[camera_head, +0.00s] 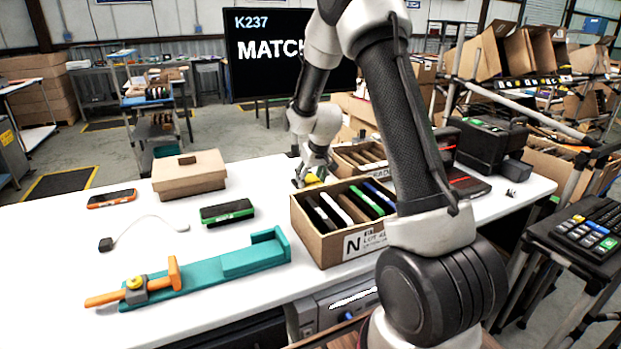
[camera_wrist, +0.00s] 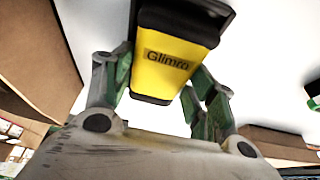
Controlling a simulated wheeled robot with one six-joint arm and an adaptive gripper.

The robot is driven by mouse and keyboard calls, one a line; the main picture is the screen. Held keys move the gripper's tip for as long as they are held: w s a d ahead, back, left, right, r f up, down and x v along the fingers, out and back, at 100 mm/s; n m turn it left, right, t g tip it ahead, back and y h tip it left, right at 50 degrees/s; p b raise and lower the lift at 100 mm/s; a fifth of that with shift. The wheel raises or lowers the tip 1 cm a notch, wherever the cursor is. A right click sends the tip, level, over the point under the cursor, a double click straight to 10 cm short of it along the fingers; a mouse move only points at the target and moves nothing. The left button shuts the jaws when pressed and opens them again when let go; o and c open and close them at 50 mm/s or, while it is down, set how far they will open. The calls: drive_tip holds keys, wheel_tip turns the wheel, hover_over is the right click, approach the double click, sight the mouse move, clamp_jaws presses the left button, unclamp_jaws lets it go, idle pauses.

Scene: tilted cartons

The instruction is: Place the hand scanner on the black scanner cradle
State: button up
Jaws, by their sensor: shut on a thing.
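My gripper (camera_head: 312,172) is at the back middle of the white table, behind the open carton, and is partly hidden by my own arm. It is shut on a yellow and black thing, which I take to be the hand scanner (camera_head: 314,180). In the wrist view the scanner (camera_wrist: 168,68), marked "Glimra", sits between the two fingers of my gripper (camera_wrist: 160,88). A dark flat device with red edges (camera_head: 468,184) lies on the right of the table. I cannot tell whether it is the black scanner cradle.
An open carton (camera_head: 318,243) of upright devices stands near the front edge, with another carton (camera_head: 345,160) behind it. A black machine (camera_head: 488,146) stands at the right. A teal fixture (camera_head: 205,273), green-edged device (camera_head: 227,211) and closed box (camera_head: 190,178) are left.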

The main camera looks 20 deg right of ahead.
drive_tip(key=o, duration=0.9)
drive_tip(key=s+f+v, duration=0.1)
drive_tip(key=s+v, duration=0.1)
drive_tip(key=v, duration=0.8)
drive_tip(key=s+f+v, duration=0.1)
drive_tip(key=s+v, duration=0.1)
drive_tip(key=v, duration=0.9)
drive_tip(key=s+r, duration=0.1)
drive_tip(key=s, duration=0.8)
drive_tip(key=s+a+r, duration=0.1)
drive_tip(key=s+r, duration=0.1)
drive_tip(key=s, duration=0.7)
drive_tip(key=s+a+r, duration=0.1)
drive_tip(key=s, duration=0.8)
drive_tip(key=shift+a+r, duration=0.2)
